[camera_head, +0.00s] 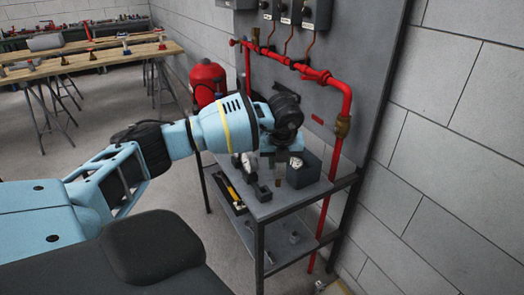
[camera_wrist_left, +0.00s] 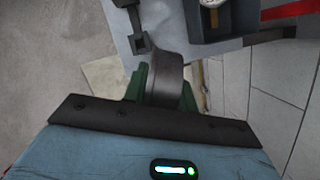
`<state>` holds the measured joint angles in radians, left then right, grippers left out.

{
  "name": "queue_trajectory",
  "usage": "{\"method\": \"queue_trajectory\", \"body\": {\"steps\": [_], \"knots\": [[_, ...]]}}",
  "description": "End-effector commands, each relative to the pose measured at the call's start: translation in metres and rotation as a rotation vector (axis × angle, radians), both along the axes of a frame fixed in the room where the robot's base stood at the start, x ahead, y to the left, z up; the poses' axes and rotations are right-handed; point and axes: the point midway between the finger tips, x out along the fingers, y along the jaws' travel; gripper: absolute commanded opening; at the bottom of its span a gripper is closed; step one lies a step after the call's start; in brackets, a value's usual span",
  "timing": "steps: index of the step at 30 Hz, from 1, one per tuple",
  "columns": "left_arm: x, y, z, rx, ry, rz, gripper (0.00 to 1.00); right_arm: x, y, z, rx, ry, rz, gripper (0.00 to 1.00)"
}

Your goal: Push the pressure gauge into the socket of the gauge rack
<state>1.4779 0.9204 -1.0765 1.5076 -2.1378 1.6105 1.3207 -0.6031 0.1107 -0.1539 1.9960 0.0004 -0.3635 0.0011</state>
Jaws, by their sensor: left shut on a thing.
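My left gripper (camera_head: 277,160) reaches over the small grey table from the left and points down. In the left wrist view its green fingers (camera_wrist_left: 163,88) are shut on a dark grey round body, which I take to be the pressure gauge (camera_wrist_left: 166,72), seen edge-on. Its dial face is hidden there. The held gauge is apart from this block. Any socket opening is too small to make out.
A dark open box (camera_head: 304,176) with a white-faced gauge (camera_head: 296,161) in it stands close right of the gripper. Red pipes (camera_head: 340,150) and a grey panel rise behind.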

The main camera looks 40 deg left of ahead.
Motion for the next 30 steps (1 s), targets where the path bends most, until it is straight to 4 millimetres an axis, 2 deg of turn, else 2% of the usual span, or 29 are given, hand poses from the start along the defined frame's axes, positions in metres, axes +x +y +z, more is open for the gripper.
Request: {"method": "queue_trajectory", "body": {"steps": [3, 9, 20, 30], "knots": [[-0.002, 0.027, 0.006, -0.001, -0.001, 0.206, 0.0, 0.001, 0.0, 0.003, -0.001, -0.003, 0.0, 0.36], [-0.005, 0.053, 0.009, -0.002, -0.003, 0.415, 0.0, 0.001, 0.0, 0.004, -0.001, -0.004, 0.001, 0.36], [-0.006, 0.057, 0.008, -0.001, -0.001, 0.454, 0.0, 0.001, -0.001, 0.003, -0.001, -0.003, 0.001, 0.36], [-0.006, 0.057, -0.006, -0.001, 0.001, 0.452, 0.0, -0.003, 0.0, -0.005, -0.001, 0.009, 0.001, 0.36]]}}
